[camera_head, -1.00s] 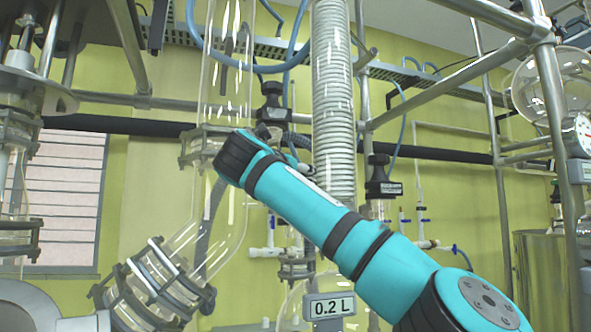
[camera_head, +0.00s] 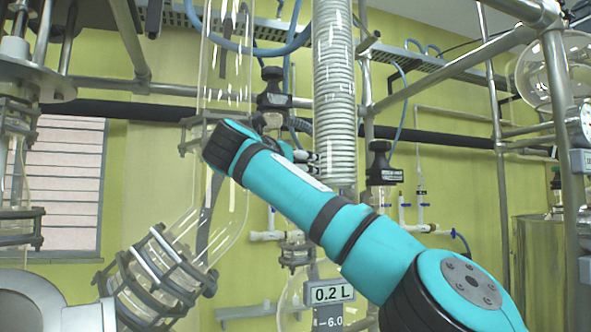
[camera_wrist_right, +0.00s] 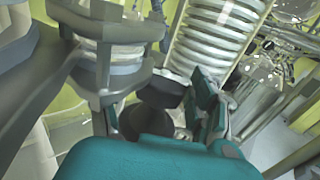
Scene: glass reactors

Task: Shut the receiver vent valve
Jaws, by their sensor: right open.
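Two black-capped valves show in the head view: one (camera_head: 272,97) just above my right gripper, left of the coiled column, and one (camera_head: 383,168) right of the column. Their labels are too small to read, so I cannot tell which is the receiver vent valve. Contact cannot be told. My left gripper is out of view.
The ribbed glass column (camera_head: 334,95) stands close behind the fingertips. A glass tube (camera_head: 228,70) with a clamp flange rises left of the wrist. Metal frame pipes (camera_head: 455,75) cross at right.

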